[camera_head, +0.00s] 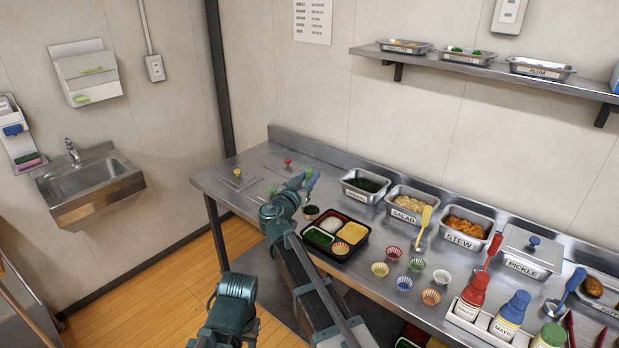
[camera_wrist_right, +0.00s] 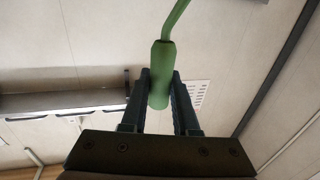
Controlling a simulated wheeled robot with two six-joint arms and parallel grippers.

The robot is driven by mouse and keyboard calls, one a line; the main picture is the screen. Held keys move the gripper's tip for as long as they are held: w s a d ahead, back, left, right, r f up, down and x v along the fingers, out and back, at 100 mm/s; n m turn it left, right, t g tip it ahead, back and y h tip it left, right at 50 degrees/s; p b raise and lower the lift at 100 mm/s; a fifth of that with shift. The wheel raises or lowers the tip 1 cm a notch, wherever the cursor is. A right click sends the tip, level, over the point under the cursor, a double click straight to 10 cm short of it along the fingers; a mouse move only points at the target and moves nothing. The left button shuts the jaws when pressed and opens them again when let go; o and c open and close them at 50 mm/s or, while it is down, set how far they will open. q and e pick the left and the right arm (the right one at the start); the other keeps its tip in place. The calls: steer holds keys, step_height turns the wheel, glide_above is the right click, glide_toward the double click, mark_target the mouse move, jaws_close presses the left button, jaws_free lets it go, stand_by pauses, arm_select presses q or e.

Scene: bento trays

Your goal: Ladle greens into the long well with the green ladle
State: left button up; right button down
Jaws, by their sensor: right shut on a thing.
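My right gripper (camera_head: 302,183) is shut on the handle of the green ladle (camera_head: 310,174). In the right wrist view the green handle (camera_wrist_right: 159,80) sits between the two fingers (camera_wrist_right: 159,92). The ladle's small bowl shows below the gripper, at the far left corner of the black bento tray (camera_head: 364,245); its contents are hard to make out. The tray holds green, white and yellow food and a small cup. The greens pan (camera_head: 365,187), with dark green contents, stands behind and to the right. Of my left arm only links show at the bottom; its gripper is out of view.
Pans of salad (camera_head: 408,204) and stew (camera_head: 465,230) and a lidded pickle pan (camera_head: 527,252) line the counter's back. Several small coloured cups (camera_head: 417,265) stand right of the tray. Sauce bottles (camera_head: 510,315) are at front right. The counter's left part is mostly clear.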

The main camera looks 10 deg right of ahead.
steer(key=shift+f+b, duration=1.8)
steer(key=shift+f, duration=0.05)
steer(key=shift+s+d+f, duration=0.1)
steer(key=shift+s+d+m, duration=0.5)
steer(key=shift+d+m, duration=0.15)
steer(key=shift+m, duration=0.05)
steer(key=s+d+f+m+b, duration=0.7)
steer(key=d+f+m+b, duration=0.2)
steer(key=m, duration=0.4)
steer(key=shift+s+d+f+m+b, duration=0.2)
steer(key=shift+d+m+b, duration=0.15)
steer(key=shift+d, duration=0.15)
